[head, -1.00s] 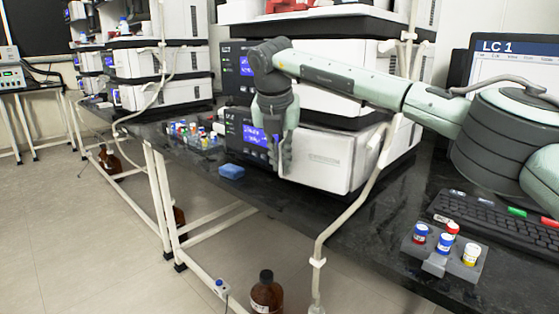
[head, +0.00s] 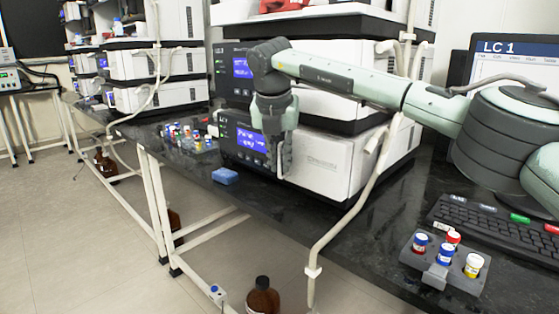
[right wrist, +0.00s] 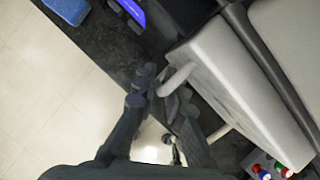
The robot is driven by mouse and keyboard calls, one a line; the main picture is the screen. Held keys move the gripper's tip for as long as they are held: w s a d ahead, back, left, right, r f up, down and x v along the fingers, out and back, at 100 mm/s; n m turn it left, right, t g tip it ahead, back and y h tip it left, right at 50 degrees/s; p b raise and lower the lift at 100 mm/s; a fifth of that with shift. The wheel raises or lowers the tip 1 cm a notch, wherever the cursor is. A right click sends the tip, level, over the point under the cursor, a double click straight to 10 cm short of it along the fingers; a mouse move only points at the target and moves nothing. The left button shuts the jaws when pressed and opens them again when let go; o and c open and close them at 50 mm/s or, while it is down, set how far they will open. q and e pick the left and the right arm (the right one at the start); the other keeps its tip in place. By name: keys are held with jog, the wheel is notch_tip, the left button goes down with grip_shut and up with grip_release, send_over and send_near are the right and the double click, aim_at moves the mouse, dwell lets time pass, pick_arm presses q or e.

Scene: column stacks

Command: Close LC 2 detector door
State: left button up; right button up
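Small labels on the stack are hard to read. My right gripper (head: 281,168) points down at the door's left edge and covers part of it. In the right wrist view, the dark fingers (right wrist: 160,95) meet the pale handle (right wrist: 178,76) on the door panel (right wrist: 245,100). The fingers hide part of the handle, so I cannot tell whether they grip it. My left gripper is not in view.
A blue block (head: 225,176) and a vial rack (head: 190,138) lie on the black bench left of the door. A pale tube (head: 345,222) hangs before the bench. A second vial rack (head: 440,262), keyboard (head: 498,222) and LC 1 monitor (head: 512,62) are at right.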

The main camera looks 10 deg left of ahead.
jog(key=shift+o, duration=1.2)
jog(key=v, duration=1.2)
jog(key=shift+s, duration=0.1)
